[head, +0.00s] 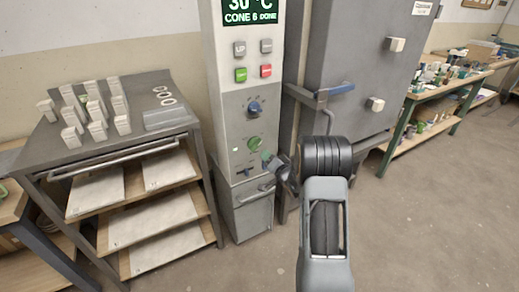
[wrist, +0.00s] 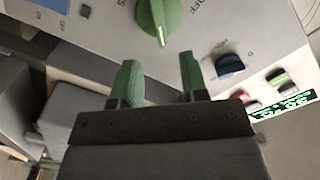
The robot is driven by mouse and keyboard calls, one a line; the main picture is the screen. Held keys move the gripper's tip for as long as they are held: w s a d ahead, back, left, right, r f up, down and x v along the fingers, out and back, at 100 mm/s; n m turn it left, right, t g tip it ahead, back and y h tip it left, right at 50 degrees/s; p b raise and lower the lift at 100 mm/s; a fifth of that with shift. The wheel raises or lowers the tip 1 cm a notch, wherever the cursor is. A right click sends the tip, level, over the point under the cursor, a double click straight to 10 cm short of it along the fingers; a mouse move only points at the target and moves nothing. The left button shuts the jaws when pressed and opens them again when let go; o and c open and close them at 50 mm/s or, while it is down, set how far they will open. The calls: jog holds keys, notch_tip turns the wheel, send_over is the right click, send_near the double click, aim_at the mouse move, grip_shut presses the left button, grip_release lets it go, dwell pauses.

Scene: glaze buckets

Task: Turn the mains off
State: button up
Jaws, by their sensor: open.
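The green knob (head: 254,143) is on the front of the grey control cabinet, below a blue knob (head: 254,107). In the wrist view the green knob (wrist: 160,15) is partly cut off by the top edge; "OFF" is printed on its right, and a pale pointer line runs down its face. My gripper (head: 268,158) is just below and right of the green knob in the head view. In the wrist view my gripper (wrist: 158,60) has its green-tipped fingers apart with nothing between them, a short gap from the knob. The blue knob (wrist: 230,65) is to the right.
The cabinet display (head: 250,12) reads 30 °C, CONE 6 DONE. A red button (head: 266,71) and a green button (head: 240,75) sit below it. The grey kiln door (head: 360,60) with its handle is at right. A rack (head: 60,150) with small pale blocks stands at left.

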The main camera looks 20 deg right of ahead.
aim_at(258, 146)
jog(key=w, duration=0.5)
jog(key=w+a, duration=0.1)
jog(key=w, duration=0.2)
grip_shut()
